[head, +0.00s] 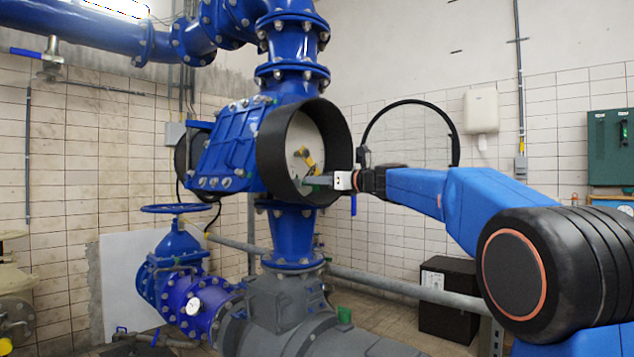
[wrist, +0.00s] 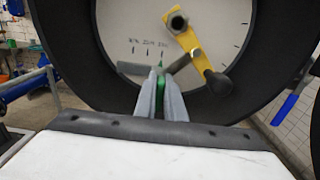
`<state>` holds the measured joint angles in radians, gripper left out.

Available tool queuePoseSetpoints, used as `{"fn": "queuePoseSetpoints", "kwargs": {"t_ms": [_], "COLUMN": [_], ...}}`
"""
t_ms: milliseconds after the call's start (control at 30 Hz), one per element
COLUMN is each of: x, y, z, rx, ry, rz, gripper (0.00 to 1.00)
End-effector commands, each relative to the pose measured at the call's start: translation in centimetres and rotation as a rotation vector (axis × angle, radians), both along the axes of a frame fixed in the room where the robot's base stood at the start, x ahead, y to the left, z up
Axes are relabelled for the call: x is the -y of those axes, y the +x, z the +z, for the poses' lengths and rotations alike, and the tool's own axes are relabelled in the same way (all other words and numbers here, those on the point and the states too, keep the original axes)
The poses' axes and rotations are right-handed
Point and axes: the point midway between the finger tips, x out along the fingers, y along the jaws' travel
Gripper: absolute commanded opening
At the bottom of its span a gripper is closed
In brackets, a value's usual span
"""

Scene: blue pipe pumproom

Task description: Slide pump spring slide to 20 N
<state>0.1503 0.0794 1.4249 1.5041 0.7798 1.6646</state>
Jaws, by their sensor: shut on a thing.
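The pump spring slide shows in the wrist view as a thin green piece (wrist: 160,92) between my gripper's fingers. My gripper (wrist: 160,88) is shut on it, with the two grey fingers close on either side. A grey bar (wrist: 130,68) shows left of the fingers and seems to continue right behind them. Above it, small tick marks with blurred numbers (wrist: 150,45) stand on the pale dial face (wrist: 120,22); I cannot read the value. In the head view my gripper (head: 318,182) reaches into the round black housing (head: 272,150), and the slide is too small to make out.
A yellow lever (wrist: 188,40) with a black knob (wrist: 219,83) sits close right of my fingers. The housing's black rim surrounds the face. The round glass cover (head: 410,128) stands open at right. Blue pipes (head: 295,235) run above and below.

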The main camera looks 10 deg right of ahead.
Motion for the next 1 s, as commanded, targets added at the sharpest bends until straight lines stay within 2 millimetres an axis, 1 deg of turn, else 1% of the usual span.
{"fn": "queuePoseSetpoints", "kwargs": {"t_ms": [267, 500, 533, 567, 600, 867, 1000], "x": [-2.4, -2.4, -2.4, -2.4, -2.4, -2.4, -2.0], "y": [-1.8, -1.7, -1.7, -1.7, -1.7, -1.7, -2.1], "z": [-0.1, -0.1, -0.1, -0.1, -0.1, 0.0, 0.0], "rx": [-0.001, -0.001, -0.001, -0.001, -0.001, -0.001, 0.0], "ry": [-0.001, -0.001, -0.001, -0.001, -0.001, -0.001, 0.0], "rz": [0.003, 0.001, 0.001, 0.001, 0.001, 0.001, 0.0], "gripper": [0.0, 0.0, 0.12, 0.19, 0.28, 0.28, 0.28]}}
